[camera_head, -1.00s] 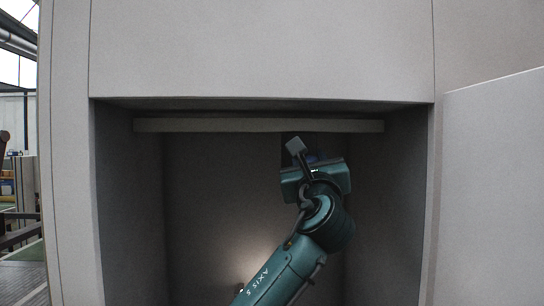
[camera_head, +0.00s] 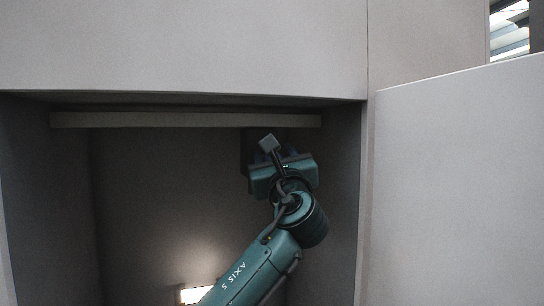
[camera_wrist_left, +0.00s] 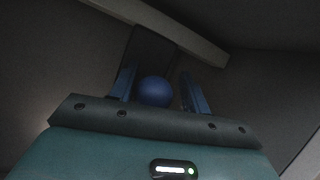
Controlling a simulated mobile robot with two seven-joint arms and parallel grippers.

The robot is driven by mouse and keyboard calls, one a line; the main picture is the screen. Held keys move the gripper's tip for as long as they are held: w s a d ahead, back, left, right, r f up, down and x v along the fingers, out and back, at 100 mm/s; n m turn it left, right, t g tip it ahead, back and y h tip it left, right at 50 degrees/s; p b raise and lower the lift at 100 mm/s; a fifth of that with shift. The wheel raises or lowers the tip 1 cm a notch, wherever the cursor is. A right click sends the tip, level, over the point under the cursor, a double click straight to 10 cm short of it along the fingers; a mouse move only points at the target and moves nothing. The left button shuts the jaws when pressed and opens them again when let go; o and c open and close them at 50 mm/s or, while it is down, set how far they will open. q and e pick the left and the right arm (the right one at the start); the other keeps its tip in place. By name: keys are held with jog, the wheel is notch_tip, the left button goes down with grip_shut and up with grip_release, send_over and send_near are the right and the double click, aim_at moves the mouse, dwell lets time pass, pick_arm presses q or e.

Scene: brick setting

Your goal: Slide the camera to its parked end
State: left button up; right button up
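A dark block with a blue ball on its front, which I take to be the camera, hangs at the rail (camera_head: 150,120) inside the recess. It shows in the head view as a dark block (camera_head: 246,150), right of the rail's middle. In the left wrist view the blue ball (camera_wrist_left: 155,91) is in front of the dark block (camera_wrist_left: 150,52). My left gripper (camera_wrist_left: 158,78) has its blue fingers on either side of the ball and moves along with it. Contact on the right finger is hard to see in the dark. My right gripper is out of view.
The rail crosses under the recess ceiling. The recess right wall (camera_head: 345,200) is close to the right of my gripper. A grey panel (camera_head: 455,180) stands to the right of the opening. A small light (camera_head: 195,294) glows low in the recess. The left side is clear.

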pick_arm(q)
jog(key=shift+o, duration=0.4)
jog(key=shift+a, duration=0.1)
jog(key=shift+s+f, duration=0.1)
jog(key=shift+s+f, duration=0.15)
jog(key=shift+s, duration=0.05)
jog(key=b+v, duration=0.4)
jog(key=v, duration=0.8)
jog(key=shift+s+b, duration=0.3)
jog(key=shift+b, duration=0.05)
